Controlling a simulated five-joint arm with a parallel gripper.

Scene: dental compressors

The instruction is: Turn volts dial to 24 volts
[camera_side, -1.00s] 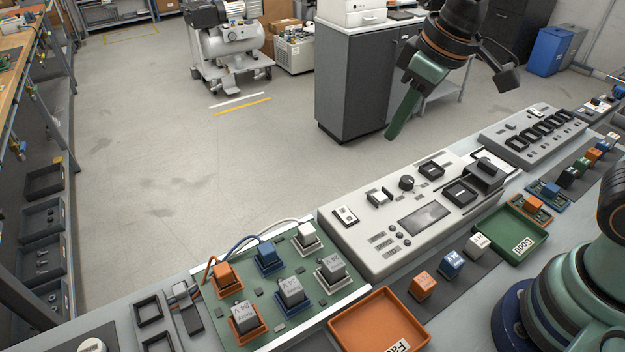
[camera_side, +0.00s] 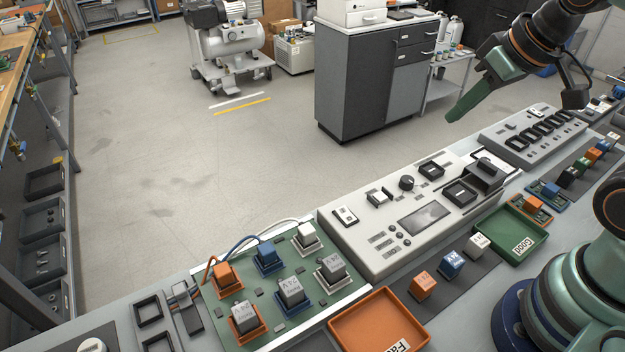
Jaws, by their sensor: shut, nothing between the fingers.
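A black round dial (camera_side: 407,183) sits near the back edge of the light grey test panel (camera_side: 362,255). I take it to be the volts dial; its markings are too small to read. A dark rectangular display (camera_side: 424,216) lies in front of it on the panel. My gripper (camera_side: 452,117) is shut and empty, with green fingers pointing down and to the left. It hangs in the air behind and to the right of the dial, apart from the panel.
A green board (camera_side: 275,318) with several wired blocks lies left of the panel. An orange tray (camera_side: 340,324) and a green tray (camera_side: 508,219) stand in front. A second grey unit (camera_side: 560,132) stands at the right. A grey cabinet (camera_side: 350,85) stands on the floor behind.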

